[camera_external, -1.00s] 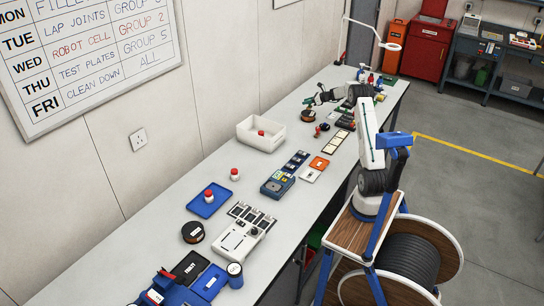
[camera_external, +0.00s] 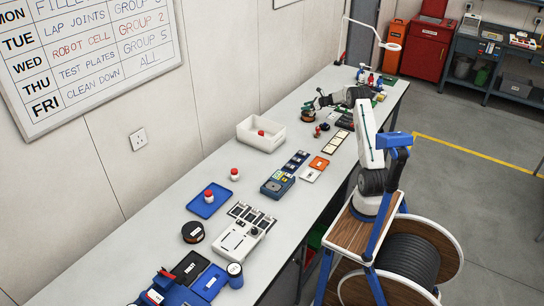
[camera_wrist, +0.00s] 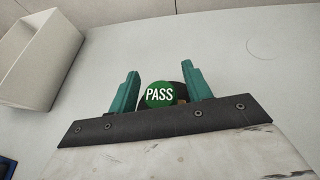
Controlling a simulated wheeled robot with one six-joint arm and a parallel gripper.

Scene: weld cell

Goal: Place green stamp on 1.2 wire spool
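The green stamp (camera_wrist: 159,95), its round top marked PASS, is between the two green fingers of my gripper (camera_wrist: 158,88) in the wrist view. The fingers stand apart, with narrow gaps showing on both sides of the stamp's top. A dark round spool with a brownish patch (camera_wrist: 182,92) shows partly behind the stamp. In the external view, my gripper (camera_external: 313,104) is low over the far part of the bench, just above a wire spool (camera_external: 307,116). The stamp's base is hidden, so I cannot tell whether it touches the spool. The spool's label is unreadable.
A white bin (camera_external: 262,135) with a red-topped item stands left of the spool; it also shows in the wrist view (camera_wrist: 40,60). Small red and dark items (camera_external: 320,129) stand close in front of the spool. Another spool (camera_external: 193,232) lies nearer.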

